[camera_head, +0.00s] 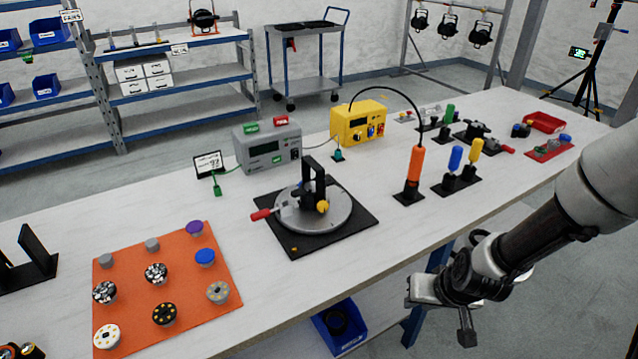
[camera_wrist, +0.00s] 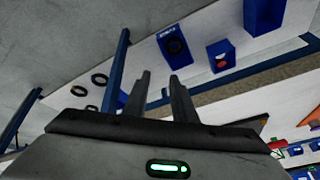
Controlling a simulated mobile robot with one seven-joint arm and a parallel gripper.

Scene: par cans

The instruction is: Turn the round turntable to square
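The round turntable (camera_head: 313,221) is a grey disc on a black square base (camera_head: 298,247) near the middle of the bench. A black upright frame (camera_head: 313,183) stands on the disc. An orange-yellow knob (camera_head: 322,207) shows at the frame's foot. A red-handled lever (camera_head: 262,214) points out to the left of the disc. A small orange mark lies on the base's front part. My gripper (camera_head: 436,318) is off the bench's front edge, right of and nearer than the turntable, touching nothing. In the wrist view my gripper (camera_wrist: 160,85) shows two fingers apart with nothing between them.
An orange mat (camera_head: 130,280) with several round knobs lies to the left. Grey (camera_head: 268,147) and yellow (camera_head: 358,123) boxes stand behind the turntable. An orange-handled tool (camera_head: 414,168) stands upright on its right. Bare bench lies in front of the base. A blue bin (camera_head: 340,327) sits on the lower shelf.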

